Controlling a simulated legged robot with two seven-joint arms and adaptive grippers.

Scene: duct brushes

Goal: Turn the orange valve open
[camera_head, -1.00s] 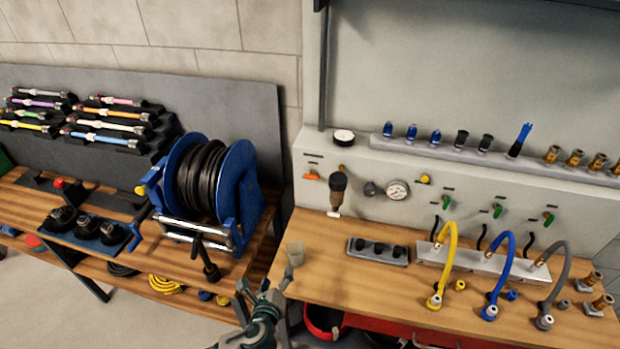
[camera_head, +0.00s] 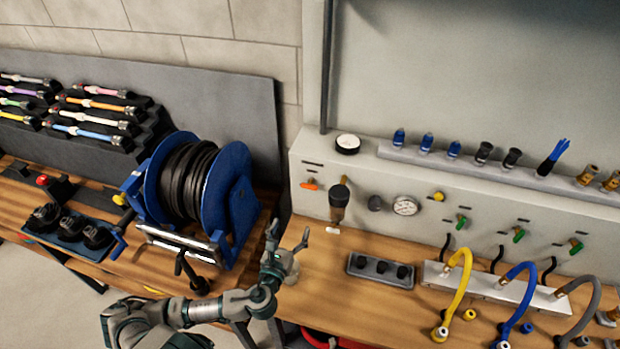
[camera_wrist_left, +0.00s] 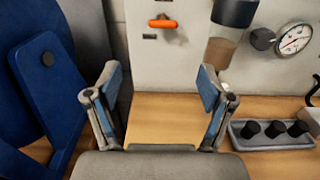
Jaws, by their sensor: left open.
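The orange valve (camera_head: 309,186) is a small orange handle on the pale panel at the back of the right bench, left of a dark filter bowl (camera_head: 339,196). In the left wrist view the valve handle (camera_wrist_left: 163,23) lies about level, near the top, above and beyond the fingers. My left gripper (camera_head: 288,238) is open and empty, over the bench's left end, below and in front of the valve and apart from it. In the left wrist view its two fingers (camera_wrist_left: 160,97) are spread wide with bare wood between them. My right gripper is not in view.
A blue hose reel (camera_head: 198,185) stands close left of my gripper. A pressure gauge (camera_head: 405,206) and a yellow knob (camera_head: 438,196) sit right of the filter. A black-knobbed block (camera_head: 381,270) lies on the bench, with yellow, blue and grey hoses further right.

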